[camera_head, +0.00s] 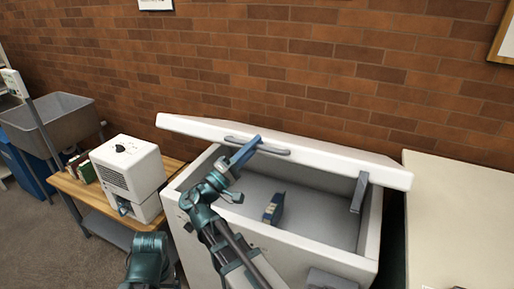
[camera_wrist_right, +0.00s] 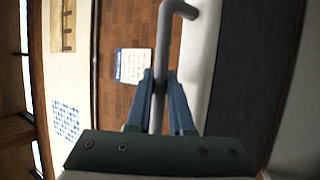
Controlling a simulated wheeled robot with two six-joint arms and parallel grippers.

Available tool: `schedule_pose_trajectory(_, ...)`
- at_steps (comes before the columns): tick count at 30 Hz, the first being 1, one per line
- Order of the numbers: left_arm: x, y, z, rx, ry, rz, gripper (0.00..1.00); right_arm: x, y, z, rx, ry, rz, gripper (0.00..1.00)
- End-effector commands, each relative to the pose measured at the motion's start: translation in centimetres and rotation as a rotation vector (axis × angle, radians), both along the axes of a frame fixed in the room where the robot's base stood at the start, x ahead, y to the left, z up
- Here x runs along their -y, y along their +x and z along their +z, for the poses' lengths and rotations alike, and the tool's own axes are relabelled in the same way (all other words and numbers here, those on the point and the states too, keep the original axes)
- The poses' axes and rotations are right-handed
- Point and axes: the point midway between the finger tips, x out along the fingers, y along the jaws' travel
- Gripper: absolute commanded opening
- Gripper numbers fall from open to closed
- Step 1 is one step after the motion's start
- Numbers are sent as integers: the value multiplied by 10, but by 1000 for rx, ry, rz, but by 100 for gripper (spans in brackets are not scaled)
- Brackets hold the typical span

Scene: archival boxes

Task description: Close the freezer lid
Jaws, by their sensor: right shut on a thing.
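The white freezer lid (camera_head: 330,152) stands raised and partly open over the white chest freezer (camera_head: 300,254). A grey bar handle (camera_head: 275,150) is fixed to the lid's front edge. My right gripper (camera_head: 249,147) is shut on this handle. In the right wrist view the handle (camera_wrist_right: 161,50) runs between the two blue fingers of the right gripper (camera_wrist_right: 160,85). The freezer's grey interior shows below the lid. My left gripper's fingers do not show.
A small blue box (camera_head: 273,208) stands inside the freezer. A white machine (camera_head: 130,170) stands on a wooden table (camera_head: 82,192) at the left, near a grey bin (camera_head: 62,122). A pale surface (camera_head: 460,215) is close on the right. A brick wall (camera_head: 230,60) is behind.

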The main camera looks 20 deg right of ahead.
Motion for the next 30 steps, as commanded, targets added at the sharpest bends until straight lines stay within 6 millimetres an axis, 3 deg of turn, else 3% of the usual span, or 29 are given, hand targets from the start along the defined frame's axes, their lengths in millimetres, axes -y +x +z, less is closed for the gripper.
schedule_pose_trajectory(1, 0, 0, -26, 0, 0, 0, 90, -4, -3, -23, 8, -10, 3, 0)
schedule_pose_trajectory(3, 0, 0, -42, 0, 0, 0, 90, -9, -8, -36, 24, -29, 3, 0)
schedule_pose_trajectory(18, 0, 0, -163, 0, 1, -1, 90, -40, -34, -128, 134, -156, 3, 0)
schedule_pose_trajectory(30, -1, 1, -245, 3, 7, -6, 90, -47, -40, -203, 168, -194, 3, 0)
